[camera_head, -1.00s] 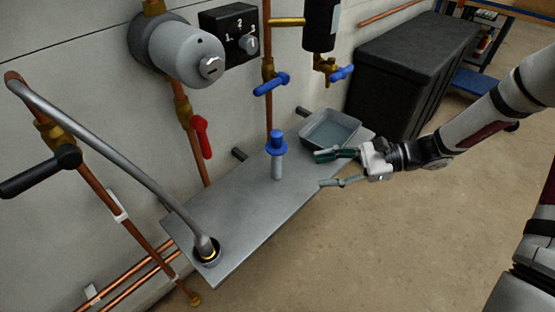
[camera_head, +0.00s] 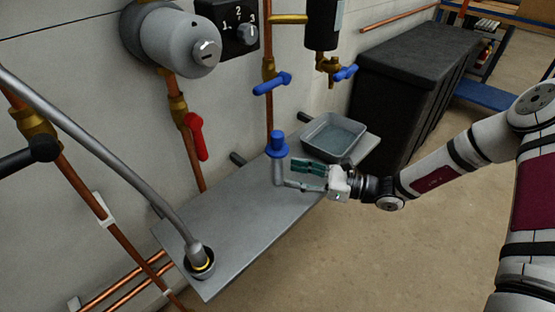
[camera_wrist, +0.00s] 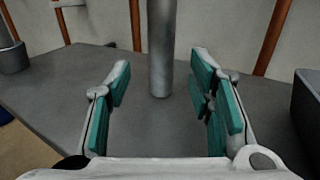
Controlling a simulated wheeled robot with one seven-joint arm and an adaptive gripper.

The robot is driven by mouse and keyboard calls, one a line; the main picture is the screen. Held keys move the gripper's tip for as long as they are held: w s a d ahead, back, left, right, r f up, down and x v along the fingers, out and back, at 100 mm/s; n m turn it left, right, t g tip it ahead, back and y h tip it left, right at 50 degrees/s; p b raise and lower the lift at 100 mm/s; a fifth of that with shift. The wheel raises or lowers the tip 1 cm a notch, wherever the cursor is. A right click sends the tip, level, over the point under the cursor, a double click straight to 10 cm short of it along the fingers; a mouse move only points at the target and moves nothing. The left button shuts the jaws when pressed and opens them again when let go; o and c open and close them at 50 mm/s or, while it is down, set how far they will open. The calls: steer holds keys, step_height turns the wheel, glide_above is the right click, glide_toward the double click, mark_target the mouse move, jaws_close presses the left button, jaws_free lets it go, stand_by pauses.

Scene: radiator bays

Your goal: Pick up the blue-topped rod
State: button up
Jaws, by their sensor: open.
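The blue-topped rod (camera_head: 278,144) stands upright on the grey metal shelf (camera_head: 226,225), with a blue cap over a grey shaft. In the wrist view, its grey shaft (camera_wrist: 161,48) is centred between the fingers, and its lower end meets the shelf; the blue cap is out of that view. My gripper (camera_head: 290,173) is open and empty, reaching in from the right at the shaft's height. The fingertips (camera_wrist: 160,70) are close to the shaft, one to each side in the wrist view. I cannot tell whether the shaft is fully between them.
A grey tray (camera_head: 333,136) stands on the shelf behind my gripper. A hose end sits in a round socket (camera_head: 200,260) at the near left. Copper pipes with a red valve handle (camera_head: 196,137) and a blue one (camera_head: 272,83) run up the wall. A black bin (camera_head: 405,85) stands right.

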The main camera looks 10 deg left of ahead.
mark_target(277, 168)
steer(key=shift+w+a+r+b, duration=0.1)
steer(key=shift+w+a+b, duration=0.2)
steer(key=shift+a, duration=0.65)
steer(key=shift+w+a+r+b, duration=0.15)
steer(key=shift+a+b, duration=0.2)
steer(key=shift+a, duration=0.55)
steer(key=shift+w+a+r+b, duration=0.15)
steer(key=shift+a+b, duration=0.2)
steer(key=shift+a, duration=0.6)
jaws_close()
